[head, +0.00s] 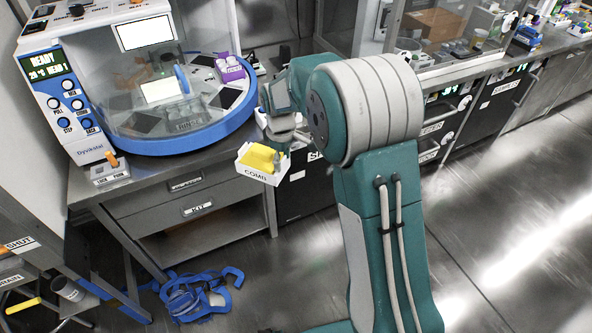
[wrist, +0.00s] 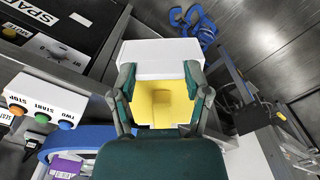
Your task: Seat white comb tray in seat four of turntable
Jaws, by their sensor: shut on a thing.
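The white comb tray (head: 256,176), labelled COMB and with a yellow inside, hangs in front of the bench below the turntable's level. My gripper (head: 277,150) is shut on it. In the wrist view the white tray wall (wrist: 160,55) and yellow part (wrist: 162,100) show between the two fingers of my gripper (wrist: 160,78). The turntable (head: 190,138) has a blue rim and dark square seats, behind a clear cover. A purple rack (head: 229,70) sits in a seat at its right. Seat numbers are not readable.
A control panel (head: 68,95) reading READY stands left of the turntable. A lock/park switch box (head: 110,172) sits at the bench's front left. Blue straps (head: 195,295) lie on the floor. The wrist view shows a button box (wrist: 45,102).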

